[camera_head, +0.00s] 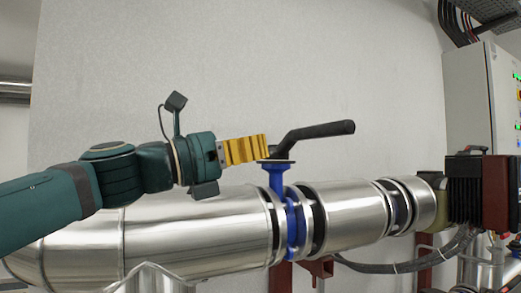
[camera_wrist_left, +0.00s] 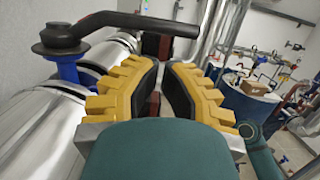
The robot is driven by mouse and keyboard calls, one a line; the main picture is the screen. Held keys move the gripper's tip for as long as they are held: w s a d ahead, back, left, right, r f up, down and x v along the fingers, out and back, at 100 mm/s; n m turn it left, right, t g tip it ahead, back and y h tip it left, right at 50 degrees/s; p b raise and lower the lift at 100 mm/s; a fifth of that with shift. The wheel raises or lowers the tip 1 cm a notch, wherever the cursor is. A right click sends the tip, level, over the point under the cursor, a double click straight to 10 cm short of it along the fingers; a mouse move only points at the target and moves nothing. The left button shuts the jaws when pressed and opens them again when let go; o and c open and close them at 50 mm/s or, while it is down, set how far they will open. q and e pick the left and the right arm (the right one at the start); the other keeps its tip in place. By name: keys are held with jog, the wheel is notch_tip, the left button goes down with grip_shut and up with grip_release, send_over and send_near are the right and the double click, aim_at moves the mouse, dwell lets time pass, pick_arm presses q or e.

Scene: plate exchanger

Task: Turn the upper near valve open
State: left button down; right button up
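The valve has a long black lever handle (camera_head: 318,132) on a blue stem (camera_head: 277,178) that rises from the silver pipe. The lever points right and slightly up in the head view. In the left wrist view the lever (camera_wrist_left: 140,22) crosses the top left, running right from its round hub (camera_wrist_left: 60,45). My left gripper (camera_head: 266,147) has yellow fingers and appears beside the hub in the head view. In the left wrist view its two fingers (camera_wrist_left: 167,72) are apart with nothing between them. The lever is outside the gap. Contact cannot be told. My right gripper is not in view.
A large silver insulated pipe (camera_head: 190,232) runs below my left arm. A black and dark red actuator (camera_head: 480,185) and a grey control cabinet (camera_head: 470,95) stand at the right. A pale wall (camera_head: 220,70) is behind. The space above the lever looks clear.

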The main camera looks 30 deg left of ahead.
aim_at(319, 136)
pick_arm(q)
jog(key=p+x, duration=0.1)
jog(key=x, duration=1)
jog(key=shift+w+d, duration=0.1)
jog(key=shift+w, duration=0.15)
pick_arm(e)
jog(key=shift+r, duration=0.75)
pick_arm(q)
jog(key=shift+w, duration=0.1)
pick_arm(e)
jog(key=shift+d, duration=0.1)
